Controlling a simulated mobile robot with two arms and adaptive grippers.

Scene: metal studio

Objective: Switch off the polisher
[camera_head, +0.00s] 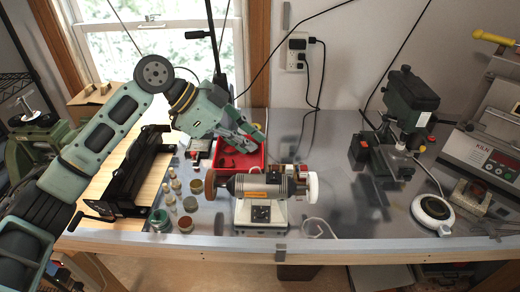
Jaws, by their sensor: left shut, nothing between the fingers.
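The polisher (262,183) stands near the front edge of the metal-topped table. It has a grey motor body with an orange label, a white wheel (312,186) on its right and a brown wheel (210,185) on its left. A dark switch plate (261,213) is on the front of its pale base; the switch position is too small to tell. My left arm reaches in from the left, and my left gripper (257,142) is shut and empty, above and behind the polisher, over a red tray. It appears apart from the polisher. My right gripper is not in view.
The red tray (222,163) lies behind the polisher. Small jars (160,219) and bottles stand left of it. A dark drill press (405,110), a round white device (433,211) and a kiln box (490,150) are on the right. A wall outlet (298,52) holds plugged cables.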

